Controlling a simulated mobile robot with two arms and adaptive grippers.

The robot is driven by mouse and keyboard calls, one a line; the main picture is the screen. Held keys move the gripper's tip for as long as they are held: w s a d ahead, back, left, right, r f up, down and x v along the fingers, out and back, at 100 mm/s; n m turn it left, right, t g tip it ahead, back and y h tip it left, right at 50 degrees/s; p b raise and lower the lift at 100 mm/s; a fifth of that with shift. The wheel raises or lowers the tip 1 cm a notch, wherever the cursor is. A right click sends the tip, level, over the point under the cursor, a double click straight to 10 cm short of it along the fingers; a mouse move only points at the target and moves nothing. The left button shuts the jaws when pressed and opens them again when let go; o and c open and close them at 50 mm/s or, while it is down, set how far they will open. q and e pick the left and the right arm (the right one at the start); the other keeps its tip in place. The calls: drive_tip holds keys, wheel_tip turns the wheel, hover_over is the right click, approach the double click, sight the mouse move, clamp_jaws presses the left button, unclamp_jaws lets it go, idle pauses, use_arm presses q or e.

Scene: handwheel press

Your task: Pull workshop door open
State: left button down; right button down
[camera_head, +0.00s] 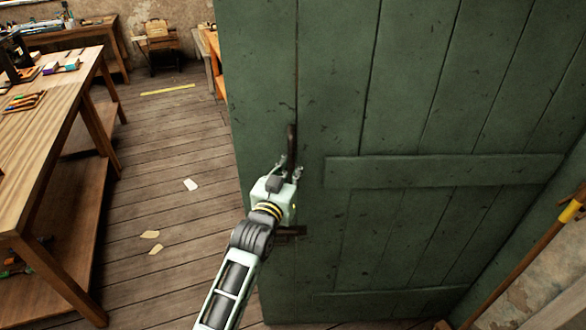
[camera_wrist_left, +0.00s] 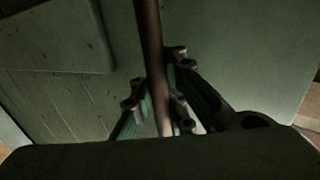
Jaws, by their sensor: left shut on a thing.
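The green plank workshop door (camera_head: 400,120) stands partly open, with the workshop floor showing past its left edge. A dark upright handle (camera_head: 292,143) is fixed near that edge. My left gripper (camera_head: 289,172) is shut on the handle's lower part. In the left wrist view the handle (camera_wrist_left: 152,50) runs as a brown bar between the fingers of the left gripper (camera_wrist_left: 160,98), with the green door behind it. A dark latch piece (camera_head: 291,231) sits lower on the door, partly behind my arm. My right gripper is not in view.
A wooden workbench (camera_head: 60,92) with tools stands on the left. Scraps of paper (camera_head: 190,184) lie on the plank floor (camera_head: 165,225). A wooden pole with a yellow band (camera_head: 545,216) leans at the right by the wall. The floor between bench and door is mostly clear.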

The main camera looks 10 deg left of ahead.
use_arm(q)
drive_tip(key=shift+w+a+r, duration=0.1)
drive_tip(key=shift+w+a, duration=0.05)
drive_tip(key=shift+a, duration=0.1)
drive_tip(key=c, duration=2.3)
unclamp_jaws()
drive_tip(key=o, duration=0.6)
drive_tip(key=shift+a, duration=0.25)
drive_tip(key=shift+c, duration=0.2)
drive_tip(key=shift+d, duration=0.15)
drive_tip(key=shift+d, duration=0.1)
drive_tip(key=s, duration=0.4)
drive_tip(key=s+a, duration=0.1)
drive_tip(key=s, duration=0.3)
drive_tip(key=s+a, duration=0.1)
drive_tip(key=s, duration=0.3)
drive_tip(key=shift+a, duration=0.2)
